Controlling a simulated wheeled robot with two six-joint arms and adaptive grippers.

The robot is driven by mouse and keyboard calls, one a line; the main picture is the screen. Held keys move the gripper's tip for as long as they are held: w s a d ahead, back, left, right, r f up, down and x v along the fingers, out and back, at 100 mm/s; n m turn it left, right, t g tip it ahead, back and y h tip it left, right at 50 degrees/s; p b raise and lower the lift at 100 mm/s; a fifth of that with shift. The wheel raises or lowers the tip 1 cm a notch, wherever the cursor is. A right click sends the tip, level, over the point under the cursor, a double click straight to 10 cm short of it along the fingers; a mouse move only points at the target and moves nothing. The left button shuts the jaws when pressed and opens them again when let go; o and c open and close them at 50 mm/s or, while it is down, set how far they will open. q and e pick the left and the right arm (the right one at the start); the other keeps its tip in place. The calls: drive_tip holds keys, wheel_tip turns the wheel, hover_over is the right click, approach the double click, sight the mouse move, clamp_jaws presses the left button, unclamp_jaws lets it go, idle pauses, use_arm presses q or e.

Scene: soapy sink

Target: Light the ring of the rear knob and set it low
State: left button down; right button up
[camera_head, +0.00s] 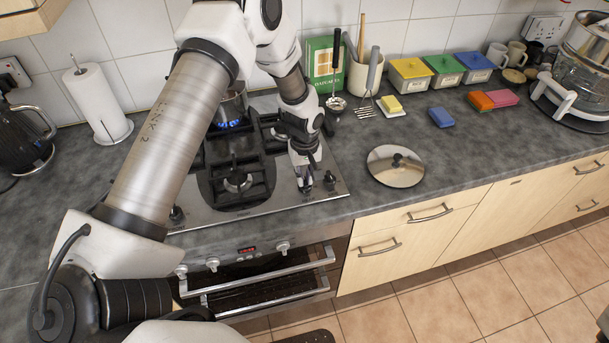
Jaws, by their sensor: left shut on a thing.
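The gas hob (215,213) is set in the counter, with black grates over its burners. A blue flame (229,123) burns under a metal pot (232,104) at the back. A dark knob (329,180) stands at the hob's front right, just right of my left gripper. Another knob (177,214) is at the front left. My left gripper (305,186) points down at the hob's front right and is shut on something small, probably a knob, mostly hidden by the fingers. My left arm covers part of the hob's left side. My right gripper is not in view.
A round lid (396,166) lies on the counter right of the hob. A paper towel roll (98,103) is at left. The oven handle (262,283) projects below.

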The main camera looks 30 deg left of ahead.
sight(305, 181)
use_arm(q)
drive_tip(key=shift+s+f, duration=0.1)
drive_tip(key=shift+s, duration=0.05)
drive_tip(key=c, duration=1.2)
unclamp_jaws()
drive_tip(key=shift+d, duration=0.15)
drive_tip(key=shift+r, duration=0.65)
wheel_tip(305, 181, up, 11)
